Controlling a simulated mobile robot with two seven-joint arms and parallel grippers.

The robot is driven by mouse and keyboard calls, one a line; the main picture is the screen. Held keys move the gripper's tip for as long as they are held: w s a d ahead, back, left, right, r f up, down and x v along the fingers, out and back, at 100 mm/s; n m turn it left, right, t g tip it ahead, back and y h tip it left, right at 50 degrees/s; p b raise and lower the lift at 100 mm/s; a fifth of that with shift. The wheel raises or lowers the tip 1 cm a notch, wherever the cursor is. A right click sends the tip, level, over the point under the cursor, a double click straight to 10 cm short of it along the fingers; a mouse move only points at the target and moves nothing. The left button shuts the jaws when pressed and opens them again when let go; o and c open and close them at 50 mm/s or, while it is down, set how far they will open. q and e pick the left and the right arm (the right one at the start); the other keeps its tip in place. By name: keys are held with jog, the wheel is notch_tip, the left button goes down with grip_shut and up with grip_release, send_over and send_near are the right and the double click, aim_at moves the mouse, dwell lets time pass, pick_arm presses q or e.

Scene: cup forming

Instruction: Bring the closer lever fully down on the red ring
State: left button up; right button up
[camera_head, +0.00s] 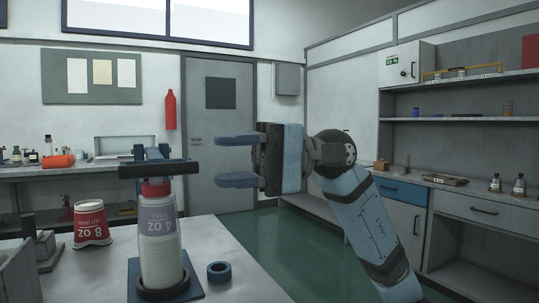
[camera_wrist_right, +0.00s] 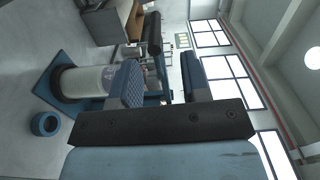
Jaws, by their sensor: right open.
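The closer's lever shows as a dark horizontal bar (camera_head: 160,169) with a blue part behind it, raised above the red ring (camera_head: 155,188). The red ring sits on top of a white container with a purple "4 OZ" band (camera_head: 160,232). The container stands upright in a dark round holder on a blue base plate (camera_head: 190,290). My right gripper (camera_head: 222,160) is open and empty, its fingertips just right of the bar's end, one above and one below its height. In the right wrist view the bar (camera_wrist_right: 152,35) lies ahead between the fingers. My left gripper is not in view.
A red "8 OZ" cup (camera_head: 91,222) stands left on the grey table (camera_head: 235,246). A loose blue ring (camera_head: 219,271) lies right of the base plate. Grey fixtures stand at the left edge. Side counters and shelves are farther back. The air around my gripper is clear.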

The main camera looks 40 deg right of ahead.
jog(key=v, duration=0.6)
jog(key=shift+d, duration=0.35)
jog(key=shift+s, duration=0.1)
